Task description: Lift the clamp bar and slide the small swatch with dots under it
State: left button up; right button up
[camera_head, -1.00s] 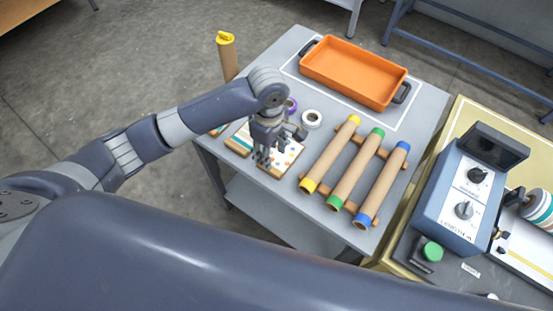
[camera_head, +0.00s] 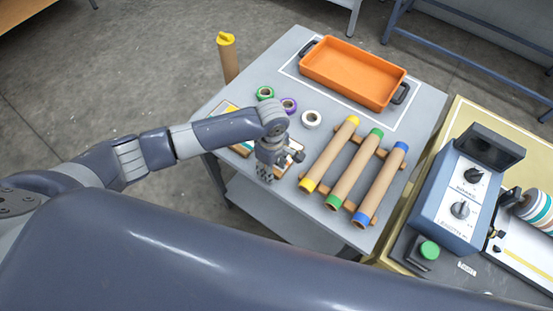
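The small swatch with dots lies on the grey table, left of the cardboard tubes; only its pale right corner (camera_head: 293,156) shows past my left gripper, and its dots are mostly hidden. My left gripper (camera_head: 265,177) points down at the swatch's near side. I cannot tell whether its fingers touch the swatch or are open or shut. I cannot make out the clamp bar; part of the press (camera_head: 463,193), a blue-grey control box with two black knobs, stands on the bench at the right. My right gripper is not in view.
Three capped cardboard tubes (camera_head: 354,177) lie on a wooden rack right of my gripper. An orange tray (camera_head: 352,72) sits at the back. Green (camera_head: 265,93), purple (camera_head: 288,105) and white (camera_head: 311,119) tape rolls lie behind my arm.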

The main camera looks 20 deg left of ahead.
pick_arm(q)
grip_shut()
jog(key=shift+r, duration=0.1)
